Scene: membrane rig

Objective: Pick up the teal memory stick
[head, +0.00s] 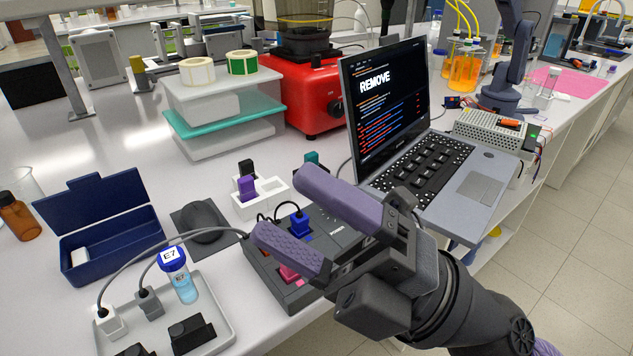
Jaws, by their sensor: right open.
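The teal memory stick (312,158) shows in the head view as a small teal piece left of the laptop, just beyond my right gripper's upper finger. Its lower part is hidden behind that finger, so I cannot tell what it stands in. A white holder (252,207) to its left bears a purple stick (246,189) and a black stick (246,168). My right gripper (283,207) is open and empty, its fingers pointing left above the dark power box. My left gripper is not in view.
The laptop (420,168) reads "REMOVE". The power box (340,235) with blue and pink plugs lies under my right gripper. A grey tray (222,325) holds plugs and a vial (178,278). A blue open case (110,235) and dark mouse (205,221) lie left.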

